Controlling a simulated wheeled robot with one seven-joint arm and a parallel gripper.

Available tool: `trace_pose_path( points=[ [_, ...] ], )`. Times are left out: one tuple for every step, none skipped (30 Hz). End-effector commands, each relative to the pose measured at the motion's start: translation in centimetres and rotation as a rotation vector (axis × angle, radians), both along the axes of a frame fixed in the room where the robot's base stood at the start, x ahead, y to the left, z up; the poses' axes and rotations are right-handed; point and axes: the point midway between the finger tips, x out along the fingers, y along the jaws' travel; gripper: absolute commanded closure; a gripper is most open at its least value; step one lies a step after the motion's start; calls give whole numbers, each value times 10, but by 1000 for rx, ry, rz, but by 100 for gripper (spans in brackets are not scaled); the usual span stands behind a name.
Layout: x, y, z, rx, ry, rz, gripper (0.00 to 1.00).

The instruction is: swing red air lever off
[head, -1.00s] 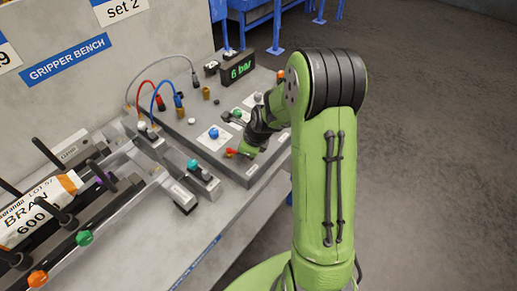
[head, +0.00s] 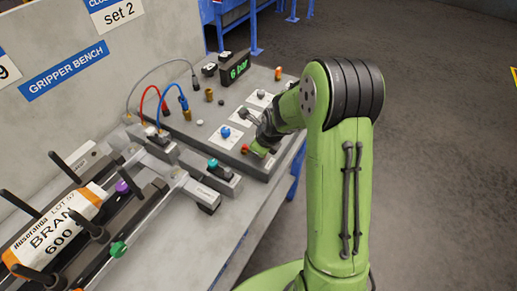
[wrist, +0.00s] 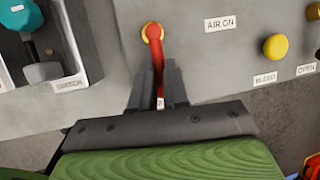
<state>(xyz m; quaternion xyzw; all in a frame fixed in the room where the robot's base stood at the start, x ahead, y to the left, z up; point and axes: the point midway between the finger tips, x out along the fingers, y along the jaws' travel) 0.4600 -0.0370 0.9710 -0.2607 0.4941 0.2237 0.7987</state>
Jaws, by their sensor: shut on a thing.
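The red air lever (wrist: 157,62) is in the upper middle of the wrist view. Its round pivot has a yellow rim, and its arm runs down the picture from there, beside the "AIR ON" label (wrist: 222,23). My gripper (wrist: 159,88) is shut on the lever's arm, with one dark finger on each side. The fingers hide part of the lever's lower end. In the head view, the red of the lever (head: 246,148) shows at the front edge of the grey panel, against my gripper (head: 252,150).
A yellow knob (wrist: 275,46) stands by the "BLEED" label, right of the lever. A teal-topped switch (wrist: 20,15) is at left. In the head view, the display (head: 237,66) reads 6 bar. Hoses and a bran sack (head: 60,228) lie left; open floor is right.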

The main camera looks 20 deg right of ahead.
Motion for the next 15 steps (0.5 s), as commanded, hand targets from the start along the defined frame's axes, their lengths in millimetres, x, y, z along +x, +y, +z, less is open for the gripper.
trace_pose_path(
  points=[
    [0,1,0,3,1,0,100],
    [0,1,0,3,1,0,100],
    [0,1,0,3,1,0,100],
    [0,1,0,3,1,0,100],
    [0,1,0,3,1,0,100],
    [0,1,0,3,1,0,84],
    [0,1,0,3,1,1,79],
    [0,1,0,3,1,1,75],
    [0,1,0,3,1,1,69],
    [0,1,0,3,1,1,64],
    [0,1,0,2,1,1,60],
    [0,1,0,1,1,1,60],
    [0,1,0,1,1,1,60],
    [0,1,0,1,1,1,60],
    [0,0,0,1,1,1,60]
  ],
)
